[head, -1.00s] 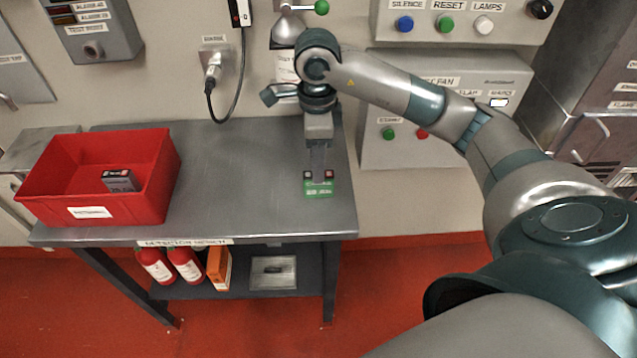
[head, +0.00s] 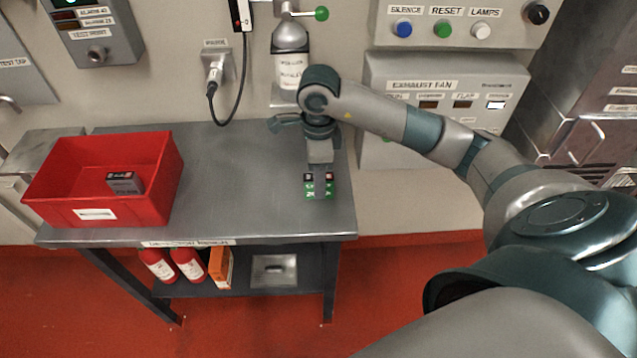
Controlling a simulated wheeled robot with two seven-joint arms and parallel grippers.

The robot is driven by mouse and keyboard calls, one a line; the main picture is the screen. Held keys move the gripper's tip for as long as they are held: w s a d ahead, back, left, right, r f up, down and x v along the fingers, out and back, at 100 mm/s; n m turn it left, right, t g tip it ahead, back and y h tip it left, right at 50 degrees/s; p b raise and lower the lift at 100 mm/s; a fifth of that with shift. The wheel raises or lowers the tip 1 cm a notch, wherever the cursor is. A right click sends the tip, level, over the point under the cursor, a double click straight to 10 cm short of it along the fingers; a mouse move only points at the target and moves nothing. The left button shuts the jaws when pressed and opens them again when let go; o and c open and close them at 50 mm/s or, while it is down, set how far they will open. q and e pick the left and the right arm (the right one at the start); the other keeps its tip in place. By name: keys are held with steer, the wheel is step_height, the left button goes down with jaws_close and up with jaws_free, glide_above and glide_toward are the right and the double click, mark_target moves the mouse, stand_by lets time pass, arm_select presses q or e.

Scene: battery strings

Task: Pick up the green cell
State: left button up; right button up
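The green cell (head: 309,193) stands near the right end of the grey bench, with dark terminals on top. My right gripper (head: 320,186) points straight down over it. The near finger overlaps the middle of the cell's front face, and green shows on both sides of it. The far finger is hidden, so I cannot tell whether the fingers press on the cell. The cell appears to be on the bench top. My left gripper is out of view.
A red bin (head: 150,205) with a grey cell (head: 125,183) in it stands at the left of the bench (head: 240,185). The bench between is clear. A white-labelled bottle (head: 290,68) is on the wall behind my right wrist. Red extinguishers (head: 158,265) sit on the lower shelf.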

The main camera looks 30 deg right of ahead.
jaws_close()
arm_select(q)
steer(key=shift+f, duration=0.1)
arm_select(e)
steer(key=shift+r, duration=0.2)
